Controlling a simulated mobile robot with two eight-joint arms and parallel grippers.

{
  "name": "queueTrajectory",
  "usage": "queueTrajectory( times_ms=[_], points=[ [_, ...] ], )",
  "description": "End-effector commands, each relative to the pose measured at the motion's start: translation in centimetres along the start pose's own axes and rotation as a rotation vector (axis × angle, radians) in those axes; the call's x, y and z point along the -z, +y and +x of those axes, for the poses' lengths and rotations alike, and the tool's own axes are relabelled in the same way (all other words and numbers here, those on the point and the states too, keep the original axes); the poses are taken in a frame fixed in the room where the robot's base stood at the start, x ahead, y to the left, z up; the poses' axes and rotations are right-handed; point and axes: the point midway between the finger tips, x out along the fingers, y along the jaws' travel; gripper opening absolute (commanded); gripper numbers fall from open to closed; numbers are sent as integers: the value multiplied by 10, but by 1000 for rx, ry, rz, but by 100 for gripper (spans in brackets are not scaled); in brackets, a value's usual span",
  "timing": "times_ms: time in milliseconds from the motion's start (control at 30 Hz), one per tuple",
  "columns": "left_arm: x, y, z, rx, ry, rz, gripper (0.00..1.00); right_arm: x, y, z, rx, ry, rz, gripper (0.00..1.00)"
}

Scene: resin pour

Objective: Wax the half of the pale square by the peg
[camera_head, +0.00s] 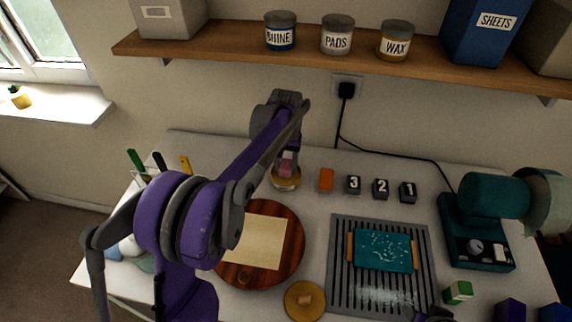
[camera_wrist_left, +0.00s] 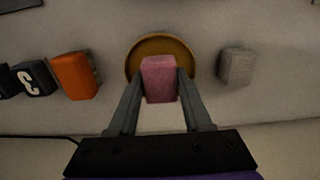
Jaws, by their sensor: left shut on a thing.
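My left gripper (camera_head: 287,166) is shut on a pink block (camera_wrist_left: 159,78). The block is at a round amber dish (camera_wrist_left: 133,66), which also shows in the head view (camera_head: 285,184). I cannot tell whether the block touches the dish's contents. The pale square (camera_head: 252,243) lies on a round wooden board (camera_head: 290,262), its left part hidden by my left arm. A small brownish knob, perhaps the peg (camera_head: 244,278), is on the board at the square's near side. Part of my right gripper (camera_head: 432,314) shows at the bottom edge; its fingers are unclear.
An orange block (camera_head: 326,180) and numbered dark blocks (camera_head: 381,189) stand right of the dish. A round yellow lid (camera_head: 305,301) lies right of the board's near edge. A grooved tray (camera_head: 338,262) bears a teal slab (camera_head: 383,251). A teal machine (camera_head: 480,231) stands at right.

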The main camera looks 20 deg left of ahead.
Motion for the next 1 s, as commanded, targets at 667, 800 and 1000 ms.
queueTrajectory(
  times_ms=[667,800,1000],
  points=[
    [0,0,8,0,-1,0,5,-5,0,4,0,-4,0,50],
    [0,0,10,0,-1,0,5,-6,0,5,0,-5,0,50],
    [0,0,10,0,0,0,5,-6,0,5,0,-5,0,50]
  ],
)
